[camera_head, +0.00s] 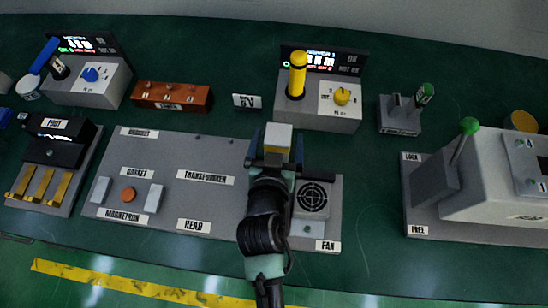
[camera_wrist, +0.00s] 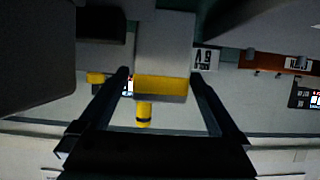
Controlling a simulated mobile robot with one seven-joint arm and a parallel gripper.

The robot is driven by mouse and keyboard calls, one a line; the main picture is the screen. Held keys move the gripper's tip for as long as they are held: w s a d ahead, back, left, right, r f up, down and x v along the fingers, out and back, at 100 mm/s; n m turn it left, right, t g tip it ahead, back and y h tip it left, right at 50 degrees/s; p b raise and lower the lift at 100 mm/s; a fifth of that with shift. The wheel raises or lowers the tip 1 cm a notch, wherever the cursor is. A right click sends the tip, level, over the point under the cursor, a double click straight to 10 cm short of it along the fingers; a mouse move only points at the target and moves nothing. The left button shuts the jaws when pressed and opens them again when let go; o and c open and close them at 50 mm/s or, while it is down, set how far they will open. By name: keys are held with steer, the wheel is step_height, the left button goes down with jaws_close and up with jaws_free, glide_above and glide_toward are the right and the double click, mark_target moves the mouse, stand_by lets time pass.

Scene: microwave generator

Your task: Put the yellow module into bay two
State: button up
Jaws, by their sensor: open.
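My gripper (camera_head: 276,147) is over the right part of the grey board, with its dark fingers spread. A pale block (camera_head: 278,137) with a yellowish edge shows between the fingers in the head view. In the wrist view a grey block with a yellow band (camera_wrist: 161,86) lies between the two fingers, with small gaps at the sides. I cannot tell whether it touches either finger, or what its underside rests on. A yellow cylinder (camera_head: 297,76) stands upright on a grey unit (camera_head: 318,110) behind the gripper; it also shows in the wrist view (camera_wrist: 144,115). No bay label reading two is legible.
The grey board (camera_head: 215,155) carries labelled spots, an orange disc (camera_head: 128,194) and a fan (camera_head: 313,197). A grey lever machine (camera_head: 490,180) stands right. A black unit (camera_head: 58,150) with yellow prongs stands left. A brown block (camera_head: 172,96) lies behind.

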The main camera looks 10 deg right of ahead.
steer(key=v, duration=0.8)
steer(key=shift+b, duration=0.3)
steer(key=shift+r, duration=0.1)
